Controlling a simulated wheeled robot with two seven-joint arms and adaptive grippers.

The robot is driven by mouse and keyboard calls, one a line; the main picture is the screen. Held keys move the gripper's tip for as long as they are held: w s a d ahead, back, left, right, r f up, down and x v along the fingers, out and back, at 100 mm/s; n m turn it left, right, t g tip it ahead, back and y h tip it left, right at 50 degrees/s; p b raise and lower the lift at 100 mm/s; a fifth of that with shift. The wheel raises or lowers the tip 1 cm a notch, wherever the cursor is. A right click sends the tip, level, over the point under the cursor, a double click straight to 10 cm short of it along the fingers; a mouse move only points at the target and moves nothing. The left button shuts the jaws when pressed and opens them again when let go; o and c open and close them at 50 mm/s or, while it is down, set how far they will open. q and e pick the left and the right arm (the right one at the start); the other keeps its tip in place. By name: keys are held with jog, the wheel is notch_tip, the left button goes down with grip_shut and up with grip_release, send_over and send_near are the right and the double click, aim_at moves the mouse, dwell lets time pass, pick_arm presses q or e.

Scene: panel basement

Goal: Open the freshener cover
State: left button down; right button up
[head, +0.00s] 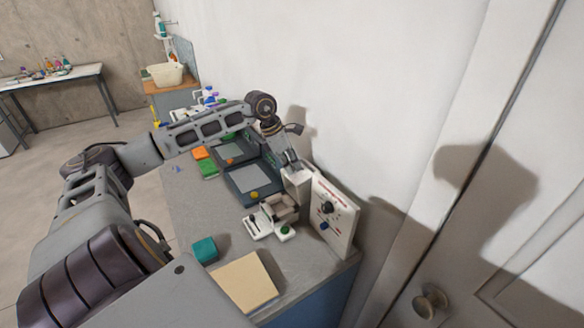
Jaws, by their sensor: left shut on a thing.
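A small white device that looks like the freshener (262,226) sits on the grey counter, with a brownish inner part and a green spot at its front right. A pale upright piece that appears to be its cover (298,181) stands at its back, raised from the base. My left gripper (291,166) reaches over from the left and is shut on the top of this cover. The fingertips are small and partly hidden, so the exact contact is unclear. My right gripper is out of view.
A white panel with dark knobs (332,208) stands close to the right of the freshener. Dark trays (254,179) lie behind it. A teal block (205,250) and a tan board (244,282) lie in front. The wall and a door (480,220) are at right.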

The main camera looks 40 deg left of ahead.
pick_arm(q)
jog(key=shift+s+f, duration=0.15)
jog(key=shift+f, duration=0.2)
jog(key=c, duration=1.8)
grip_release()
jog(key=o, duration=0.5)
jog(key=shift+c, duration=0.2)
jog(key=shift+r, duration=0.25)
jog(key=shift+v, duration=1.75)
jog(key=v, duration=0.8)
jog(key=shift+a+r, duration=0.1)
